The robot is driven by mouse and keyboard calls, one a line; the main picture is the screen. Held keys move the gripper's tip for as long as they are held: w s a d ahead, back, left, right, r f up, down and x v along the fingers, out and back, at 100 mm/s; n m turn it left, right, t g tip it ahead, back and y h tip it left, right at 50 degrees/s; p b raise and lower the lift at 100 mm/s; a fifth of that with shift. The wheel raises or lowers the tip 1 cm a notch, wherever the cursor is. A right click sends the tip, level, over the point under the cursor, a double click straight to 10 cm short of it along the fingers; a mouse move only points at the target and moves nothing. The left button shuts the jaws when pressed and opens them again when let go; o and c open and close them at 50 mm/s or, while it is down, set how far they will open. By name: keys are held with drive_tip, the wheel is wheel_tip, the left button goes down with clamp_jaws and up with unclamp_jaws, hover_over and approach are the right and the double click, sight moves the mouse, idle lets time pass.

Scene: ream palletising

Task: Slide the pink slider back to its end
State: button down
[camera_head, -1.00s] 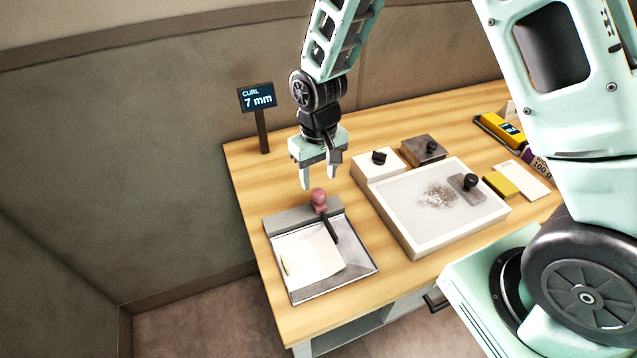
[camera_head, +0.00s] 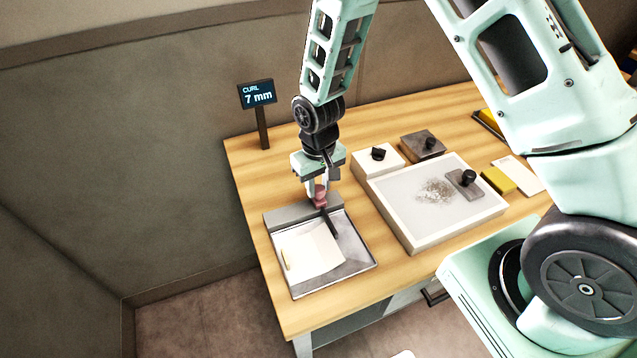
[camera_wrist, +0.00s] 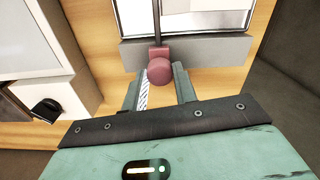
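The pink slider (camera_head: 320,199) sits on the grey bar at the back of a metal tray (camera_head: 362,262), with a dark arm reaching from it over the tray. A white sheet lies in the tray. My gripper (camera_head: 318,192) points down at the slider, with its fingers around the knob's level. In the wrist view the round pink knob (camera_wrist: 160,71) shows between the two fingertips of my gripper (camera_wrist: 158,82). The fingers stand apart, with a gap visible beside the knob on at least one side.
A display (camera_head: 257,94) on a post reads "CURL 7 mm". To the right lie a white framed tray (camera_head: 408,246) with grey grains, a white block with a black knob (camera_head: 378,153), a dark block (camera_head: 423,146) and a yellow block (camera_head: 498,180). The table's left strip is clear.

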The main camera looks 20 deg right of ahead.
drive_tip(key=shift+d, duration=2)
drive_tip(key=c, duration=1.1)
unclamp_jaws()
drive_tip(key=shift+d, duration=0.15)
drive_tip(key=shift+r+b, duration=0.1)
drive_tip(key=shift+b, duration=0.2)
drive_tip(key=shift+r, duration=0.2)
wheel_tip(320, 180, up, 17)
drive_tip(key=b, duration=0.3)
drive_tip(key=shift+b, duration=0.35)
